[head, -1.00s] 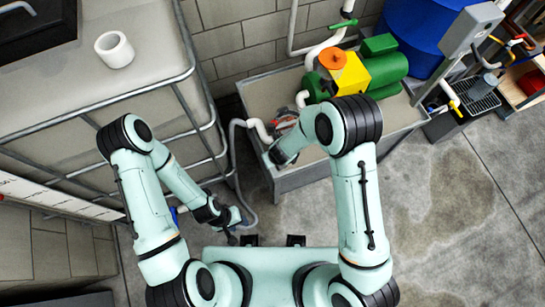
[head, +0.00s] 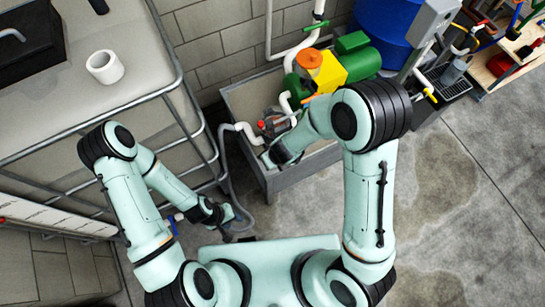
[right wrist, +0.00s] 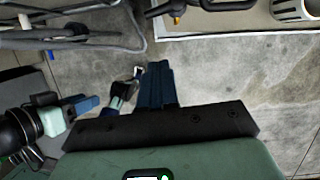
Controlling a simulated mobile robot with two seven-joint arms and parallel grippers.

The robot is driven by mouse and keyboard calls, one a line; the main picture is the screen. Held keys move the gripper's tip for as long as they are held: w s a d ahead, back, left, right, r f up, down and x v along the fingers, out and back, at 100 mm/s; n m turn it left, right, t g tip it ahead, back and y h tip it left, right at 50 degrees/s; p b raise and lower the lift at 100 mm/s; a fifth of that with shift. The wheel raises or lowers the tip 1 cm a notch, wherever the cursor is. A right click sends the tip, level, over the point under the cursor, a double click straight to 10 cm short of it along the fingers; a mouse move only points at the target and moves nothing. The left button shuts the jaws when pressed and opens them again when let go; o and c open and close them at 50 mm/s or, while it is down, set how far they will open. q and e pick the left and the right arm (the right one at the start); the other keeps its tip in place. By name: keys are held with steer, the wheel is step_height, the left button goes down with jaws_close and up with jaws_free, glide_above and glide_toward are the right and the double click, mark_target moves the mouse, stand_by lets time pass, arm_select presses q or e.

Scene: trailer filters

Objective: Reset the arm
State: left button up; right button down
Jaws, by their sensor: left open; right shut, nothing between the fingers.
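My left arm bends down beside the caged tank in the head view. Its gripper (head: 234,228) is low, near the grey hose and the floor, and its jaws are open, with nothing seen in them. My right arm rises and bends at the elbow, and its forearm points left over the metal tray. The right gripper is mostly hidden behind its wrist in the head view. In the right wrist view the right gripper (right wrist: 158,84) has its blue fingers shut together, with nothing between them, above the concrete floor.
The caged tank (head: 95,105) with a white ring (head: 105,66) on top stands at left. The metal tray (head: 245,100) holds a green and yellow pump (head: 325,68) and white pipes. A blue barrel (head: 385,30) stands behind. The floor (head: 470,200) at right is clear.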

steer(key=shift+f, duration=0.1)
stand_by(0.4)
steer(key=s+d+f+n+g+y, duration=0.1)
steer(key=s+d+f+n, duration=0.3)
steer(key=s+f+n, duration=0.3)
steer(key=s+d+f+n+g+y, duration=0.1)
steer(key=s+d+f+n, duration=0.3)
steer(key=n, duration=1.4)
steer(key=s+f+g, duration=0.1)
steer(key=s+f, duration=0.2)
steer(key=s, duration=0.1)
steer(key=shift+d, duration=0.4)
steer(key=c, duration=1.6)
jaws_free()
steer(key=shift+s+a+f+n, duration=0.15)
steer(key=shift+s+n, duration=0.2)
steer(key=shift+n, duration=0.25)
steer(key=o, duration=0.5)
steer(key=shift+s+a+n, duration=0.1)
steer(key=shift+n, duration=0.2)
